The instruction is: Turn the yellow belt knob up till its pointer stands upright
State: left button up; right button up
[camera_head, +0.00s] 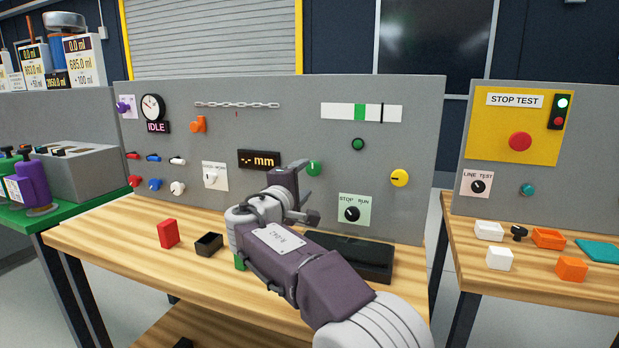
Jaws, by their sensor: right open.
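The yellow belt knob (400,178) is on the right part of the grey upright panel. Its dark pointer line lies about level, toward the left side of the knob. My right gripper (303,193) is open in front of the panel, to the left of the yellow knob and apart from it. Its fingers are near the green knob (314,168), and I cannot tell if they touch it. My right arm comes in from the lower right. My left gripper is out of view.
A STOP/RUN switch (352,214) sits below and left of the yellow knob. A black belt tray (362,262) lies on the wooden table, partly behind my arm. A red block (168,234) and black box (208,244) stand further left. The panel around the yellow knob is clear.

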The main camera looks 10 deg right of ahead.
aim_at(400, 178)
jog(key=k+j, duration=0.85)
